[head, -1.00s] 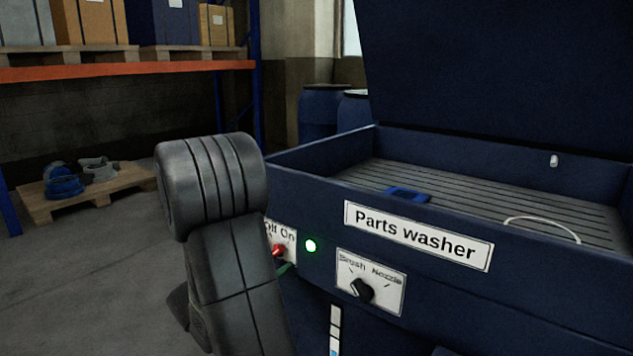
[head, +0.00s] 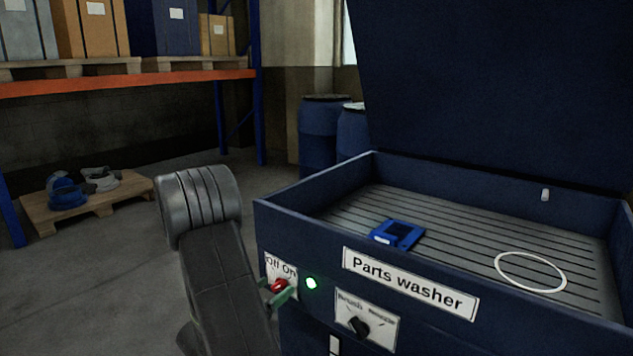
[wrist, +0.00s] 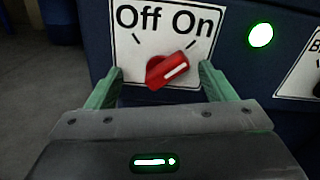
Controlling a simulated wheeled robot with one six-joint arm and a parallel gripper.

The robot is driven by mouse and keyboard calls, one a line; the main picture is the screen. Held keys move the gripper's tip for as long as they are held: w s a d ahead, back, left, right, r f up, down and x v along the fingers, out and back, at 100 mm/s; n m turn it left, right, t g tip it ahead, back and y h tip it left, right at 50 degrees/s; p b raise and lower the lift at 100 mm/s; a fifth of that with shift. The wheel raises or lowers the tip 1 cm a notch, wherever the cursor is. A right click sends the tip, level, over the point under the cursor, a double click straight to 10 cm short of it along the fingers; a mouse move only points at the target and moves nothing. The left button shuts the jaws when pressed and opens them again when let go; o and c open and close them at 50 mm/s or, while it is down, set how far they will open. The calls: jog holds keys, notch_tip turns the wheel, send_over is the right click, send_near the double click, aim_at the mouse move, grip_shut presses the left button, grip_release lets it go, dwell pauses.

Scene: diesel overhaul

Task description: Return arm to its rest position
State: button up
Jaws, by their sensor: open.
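My gripper (wrist: 160,85) is open in the wrist view, its two green fingers apart on either side of the red Off/On knob (wrist: 167,70). The knob's white mark points up and right toward On. I cannot tell whether a finger touches it. In the head view the red knob (head: 279,286) shows on the washer's front panel, with a green fingertip beside it. My grey arm stands left of the panel and hides most of the gripper. A green lamp (head: 311,283) is lit right of the knob.
The parts washer (head: 362,252) has its lid raised. A blue part (head: 397,234) and a white ring (head: 530,272) lie on its slatted tray. A Brush/Nozzle dial (head: 358,326) is right of the lamp. Blue barrels (head: 322,135) stand behind. The floor at left is clear before a pallet (head: 95,205).

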jog(key=n+p, duration=0.7)
jog(key=shift+w+a+r, duration=0.1)
jog(key=shift+r, duration=0.1)
jog(key=shift+m, duration=0.9)
jog(key=v, duration=0.2)
jog(key=b+v, duration=0.1)
jog(key=v, duration=0.1)
jog(key=b+v, duration=0.1)
jog(key=v, duration=0.1)
jog(key=shift+f, duration=0.3)
jog(key=shift+r, duration=0.1)
